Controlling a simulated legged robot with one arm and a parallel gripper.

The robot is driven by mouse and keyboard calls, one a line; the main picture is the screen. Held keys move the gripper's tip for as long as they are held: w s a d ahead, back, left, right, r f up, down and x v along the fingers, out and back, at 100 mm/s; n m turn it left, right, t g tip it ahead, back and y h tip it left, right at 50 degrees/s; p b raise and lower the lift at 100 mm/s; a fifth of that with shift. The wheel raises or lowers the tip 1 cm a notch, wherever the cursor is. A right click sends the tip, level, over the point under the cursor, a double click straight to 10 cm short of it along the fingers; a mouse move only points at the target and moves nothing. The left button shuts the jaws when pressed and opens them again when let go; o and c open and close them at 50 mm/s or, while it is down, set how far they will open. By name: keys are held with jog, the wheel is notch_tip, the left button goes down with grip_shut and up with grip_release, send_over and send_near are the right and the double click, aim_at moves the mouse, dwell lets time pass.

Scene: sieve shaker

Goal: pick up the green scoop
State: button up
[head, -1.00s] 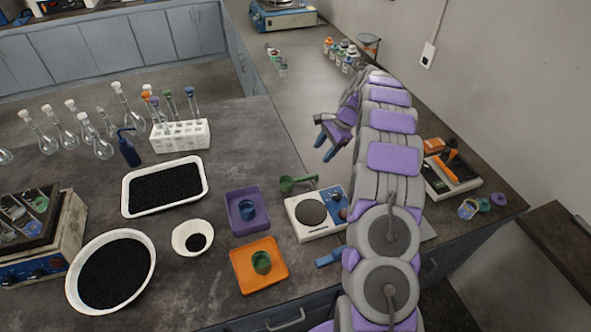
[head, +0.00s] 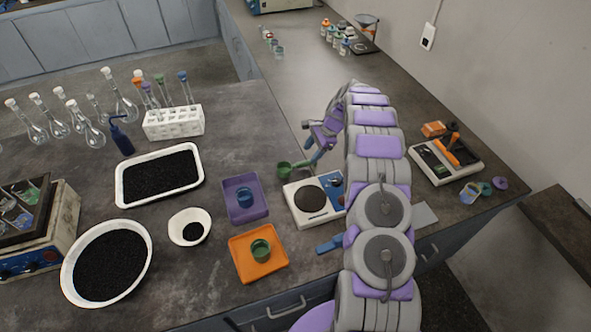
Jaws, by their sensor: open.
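The green scoop (head: 284,169) lies on the bench just behind the white scale (head: 298,205), its cup to the left and its handle reaching right. My gripper (head: 311,157) is open at the handle end of the scoop, with its fingers pointing down and left. The fingers overlap the handle in the picture, and I cannot tell whether they touch it. Part of the handle is hidden behind the fingers.
A purple tray (head: 262,207) and an orange tray (head: 239,266), each with a cup, stand left of the scale. A black-filled white tray (head: 120,187) and a white tube rack (head: 174,124) are further left. The bench behind the scoop is clear.

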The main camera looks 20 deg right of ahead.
aim_at(305, 162)
jog(key=b+x, duration=0.1)
jog(key=x, duration=0.5)
jog(key=shift+s+a+f+b, duration=0.1)
jog(key=shift+a+f+b, duration=0.1)
jog(key=shift+b, duration=0.15)
jog(key=shift+r, duration=0.1)
jog(key=shift+c, duration=0.2)
grip_shut()
